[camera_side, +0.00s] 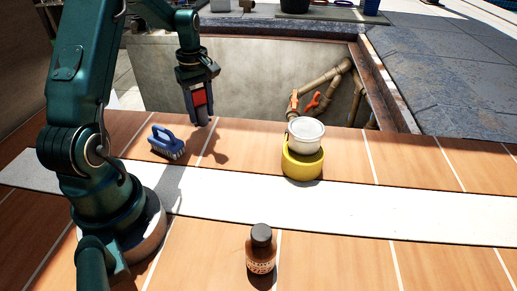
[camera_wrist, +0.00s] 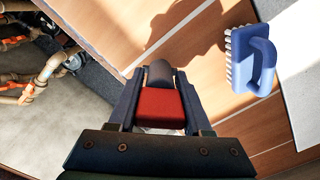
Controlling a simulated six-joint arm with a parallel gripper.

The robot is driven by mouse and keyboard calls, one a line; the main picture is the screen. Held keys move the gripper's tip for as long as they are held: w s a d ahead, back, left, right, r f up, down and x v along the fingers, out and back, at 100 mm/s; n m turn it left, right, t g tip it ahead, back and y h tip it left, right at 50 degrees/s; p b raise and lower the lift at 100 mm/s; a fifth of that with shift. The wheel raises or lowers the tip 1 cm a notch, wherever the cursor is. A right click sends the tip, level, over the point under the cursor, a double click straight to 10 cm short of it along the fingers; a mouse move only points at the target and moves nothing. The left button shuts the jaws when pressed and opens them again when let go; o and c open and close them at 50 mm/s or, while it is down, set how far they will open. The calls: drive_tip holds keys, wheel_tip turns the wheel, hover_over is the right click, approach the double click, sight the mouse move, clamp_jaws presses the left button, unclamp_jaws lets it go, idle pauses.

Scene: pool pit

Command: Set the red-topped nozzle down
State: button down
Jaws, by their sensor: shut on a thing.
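My gripper (camera_side: 203,98) is shut on the red-topped nozzle (camera_side: 199,98) and holds it above the orange-brown tiles near the pit edge. In the wrist view, the nozzle's red block (camera_wrist: 160,106) sits between the two fingers of my gripper (camera_wrist: 160,100), with a dark grey rounded end (camera_wrist: 160,73) beyond it. In the side view the nozzle hangs roughly upright with its grey end low.
A white tub (camera_side: 305,136) sits on a yellow ring (camera_side: 302,163) to the right. A brown bottle (camera_side: 261,252) stands in front. The open pit (camera_side: 250,80) with pipes lies behind.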

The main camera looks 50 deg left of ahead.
drive_tip(key=shift+f, duration=0.4)
drive_tip(key=shift+f, duration=0.1)
drive_tip(key=shift+c, duration=1.7)
unclamp_jaws()
